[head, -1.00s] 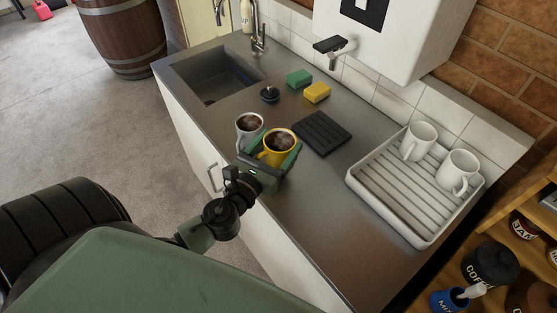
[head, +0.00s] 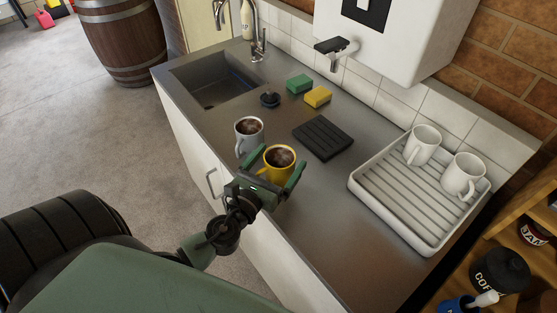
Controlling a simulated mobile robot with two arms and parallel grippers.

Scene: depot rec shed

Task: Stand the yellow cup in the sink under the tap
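The yellow cup (head: 281,162) holds dark coffee and stands upright on the near part of the counter, right of a grey-white cup. My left gripper (head: 283,160) is around it from the near side, a finger at each side; the fingers look spread, with a small gap at the right one. Contact on the left is unclear. The dark sink (head: 212,83) is empty, at the far left of the counter. Its curved metal tap (head: 256,38) stands behind it. My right gripper is out of view.
The grey-white coffee cup (head: 249,137) stands close to the yellow one, towards the sink. A dark sink plug (head: 270,99), green sponge (head: 299,83), yellow sponge (head: 318,96) and black mat (head: 323,138) lie behind. A white rack (head: 408,213) holds two mugs at right.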

